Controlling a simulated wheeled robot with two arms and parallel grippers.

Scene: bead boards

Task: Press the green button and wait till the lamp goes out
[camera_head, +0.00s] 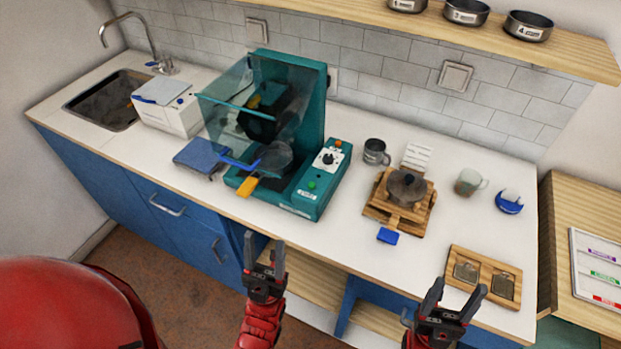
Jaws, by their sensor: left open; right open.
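A teal machine (316,110) with a raised clear shield (228,95) stands on the counter left of centre. A small green button (312,185) sits on the front part of its right-hand control panel. A white plate with a black knob (328,159) is behind the button. A small orange-red lamp (338,143) is at the panel's far end; I cannot tell for sure if it is lit. My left gripper (264,247) is open and empty, in front of the counter edge, below and left of the button. My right gripper (459,293) is open and empty near the front edge at right, apart from everything.
A yellow-handled pan (272,160) is at the machine's front. A wooden stand (380,211) with a dark pot, a metal mug (375,151), a blue block (387,236) and a wooden tray (455,253) lie to the right. Counter between machine and stand is clear.

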